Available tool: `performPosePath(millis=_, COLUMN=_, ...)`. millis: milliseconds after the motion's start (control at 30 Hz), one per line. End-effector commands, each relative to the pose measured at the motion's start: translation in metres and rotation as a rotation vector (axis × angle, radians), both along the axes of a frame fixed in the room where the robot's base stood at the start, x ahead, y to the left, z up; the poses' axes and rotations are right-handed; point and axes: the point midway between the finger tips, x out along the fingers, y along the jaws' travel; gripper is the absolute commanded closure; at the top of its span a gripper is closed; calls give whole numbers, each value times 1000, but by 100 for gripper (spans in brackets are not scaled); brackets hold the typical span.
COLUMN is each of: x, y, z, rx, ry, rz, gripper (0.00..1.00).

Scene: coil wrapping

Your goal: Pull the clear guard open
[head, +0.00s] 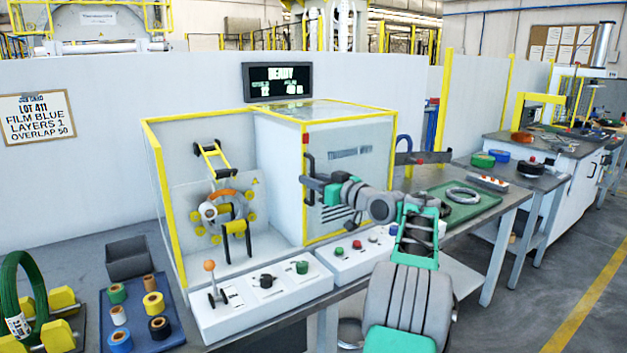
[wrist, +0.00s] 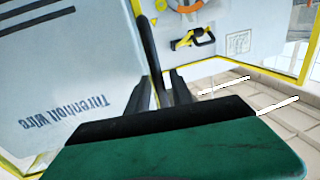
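The clear guard (head: 365,165) is a see-through panel in a yellow frame on the front of the wrapping machine. It stands over the machine's right part. The guard's black handle (head: 309,166) is upright at the panel's left edge. My gripper (head: 309,184) is at this handle.
A control box (head: 262,290) with a lever and knobs and a button box (head: 350,252) stand along the bench front. A blue tray (head: 142,310) of tape rolls and a green coil (head: 22,295) are at left. A green tray (head: 462,208) lies at right.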

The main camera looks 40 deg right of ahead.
Motion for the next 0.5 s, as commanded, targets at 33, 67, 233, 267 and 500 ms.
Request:
performPosePath(millis=33, x=0, y=0, z=0, rx=0, ry=0, rz=-1, gripper=68)
performPosePath(millis=67, x=0, y=-1, z=0, rx=-1, ry=0, rz=-1, gripper=66)
performPosePath(millis=233, x=0, y=0, z=1, rx=-1, ry=-1, rz=-1, gripper=66)
performPosePath(millis=267, x=-1, y=0, z=1, rx=-1, ry=-1, rz=-1, gripper=66)
performPosePath(millis=500, x=-30, y=-3, z=0, rx=-2, ry=-1, rz=-4, gripper=66)
